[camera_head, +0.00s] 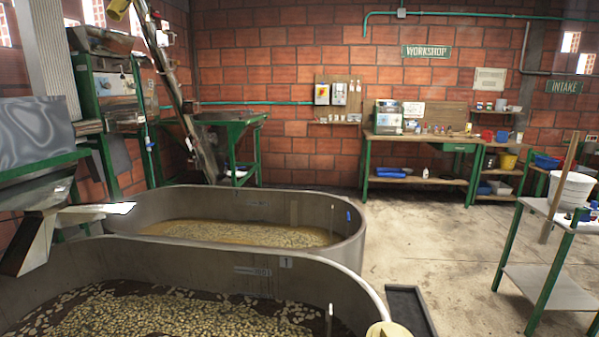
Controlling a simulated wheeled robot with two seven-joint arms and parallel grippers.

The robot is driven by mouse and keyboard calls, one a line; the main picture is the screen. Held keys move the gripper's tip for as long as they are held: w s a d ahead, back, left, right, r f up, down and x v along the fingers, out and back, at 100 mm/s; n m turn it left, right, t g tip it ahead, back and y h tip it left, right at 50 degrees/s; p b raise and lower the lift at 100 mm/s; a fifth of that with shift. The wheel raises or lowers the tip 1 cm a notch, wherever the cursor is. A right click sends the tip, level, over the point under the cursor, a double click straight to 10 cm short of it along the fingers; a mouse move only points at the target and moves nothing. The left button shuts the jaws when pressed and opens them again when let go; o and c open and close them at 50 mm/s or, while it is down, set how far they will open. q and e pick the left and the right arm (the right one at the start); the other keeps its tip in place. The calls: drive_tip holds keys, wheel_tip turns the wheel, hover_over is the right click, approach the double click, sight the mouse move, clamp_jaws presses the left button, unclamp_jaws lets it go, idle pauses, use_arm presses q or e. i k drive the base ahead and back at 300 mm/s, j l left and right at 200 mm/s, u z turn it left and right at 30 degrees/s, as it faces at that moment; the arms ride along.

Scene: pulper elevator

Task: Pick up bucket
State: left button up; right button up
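A white bucket (573,189) stands upright on the top of a green-legged metal stand (535,206) at the right. A long wooden stick (562,185) leans beside or in front of it; I cannot tell if it touches the bucket. A yellow bucket-like container (507,161) sits on the shelf unit at the back right. A blue container (546,162) is farther right. Neither of my grippers shows in this view.
Two large metal tanks, a front one (205,258) and a back one (180,200), holding beans, fill the lower left. A black tray-like object (408,310) lies beside the front tank. Bare concrete floor (430,235) is open between tanks and stand. A workbench (420,140) stands at the back wall.

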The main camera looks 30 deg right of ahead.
sight(578, 186)
drive_tip(key=z, duration=2.55)
